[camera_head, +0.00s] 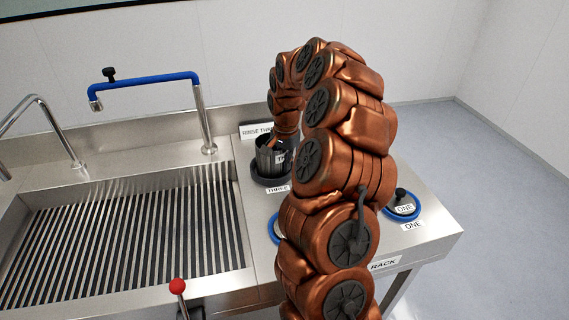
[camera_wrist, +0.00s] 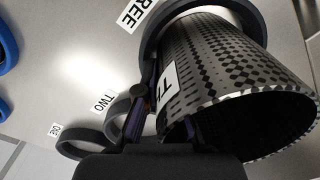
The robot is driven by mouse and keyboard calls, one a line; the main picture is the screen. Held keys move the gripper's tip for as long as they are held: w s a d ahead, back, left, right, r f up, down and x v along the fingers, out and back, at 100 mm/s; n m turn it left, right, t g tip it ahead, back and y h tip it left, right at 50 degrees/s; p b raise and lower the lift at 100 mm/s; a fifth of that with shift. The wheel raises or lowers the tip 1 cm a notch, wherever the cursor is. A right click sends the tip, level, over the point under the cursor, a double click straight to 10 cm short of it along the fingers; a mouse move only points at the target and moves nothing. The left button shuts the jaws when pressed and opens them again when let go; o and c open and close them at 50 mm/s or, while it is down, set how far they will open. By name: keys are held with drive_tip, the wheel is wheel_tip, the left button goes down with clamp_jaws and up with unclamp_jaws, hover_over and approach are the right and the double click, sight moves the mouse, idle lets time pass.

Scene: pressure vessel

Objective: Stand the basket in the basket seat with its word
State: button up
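The basket is a dark, perforated, open-topped cylinder (camera_head: 266,157) with a white tag, only partly readable, starting with T. In the head view it stands at the dark round seat marked THREE (camera_head: 270,181), at the back of the steel counter. In the wrist view the basket (camera_wrist: 212,62) fills the right side, and its far end meets the dark seat ring (camera_wrist: 151,40) beside the THREE label. My gripper (camera_wrist: 165,128) is at the basket's tagged side, near the rim. Its fingers are dark and overlap the basket; whether they are clamped is unclear. My arm hides them in the head view.
Dark rings show beside the labels TWO (camera_wrist: 102,103) and ONE (camera_wrist: 54,130). A blue ring with a black knob (camera_head: 402,205) is marked ONE. A ribbed sink (camera_head: 130,235) lies left, with a blue-topped tap (camera_head: 150,78) behind it and a red-knobbed lever (camera_head: 177,286) in front.

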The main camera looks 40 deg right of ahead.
drive_tip(key=o, duration=0.4)
drive_tip(key=shift+r, duration=0.15)
drive_tip(key=shift+r+b, duration=1.7)
drive_tip(key=shift+r, duration=4.35)
drive_tip(key=s+a+r+n, duration=0.1)
drive_tip(key=s+a+n, duration=0.25)
drive_tip(key=a, duration=0.65)
drive_tip(key=s+a+n, duration=0.6)
drive_tip(key=s+a, duration=0.2)
drive_tip(key=a, duration=0.3)
drive_tip(key=s+a+f+n+g, duration=0.1)
drive_tip(key=s+a+f+n, duration=0.1)
drive_tip(key=s, duration=0.8)
drive_tip(key=s+a+f+n+g, duration=0.1)
drive_tip(key=s+a+f, duration=0.4)
drive_tip(key=s, duration=0.5)
drive_tip(key=shift+f+n, duration=0.85)
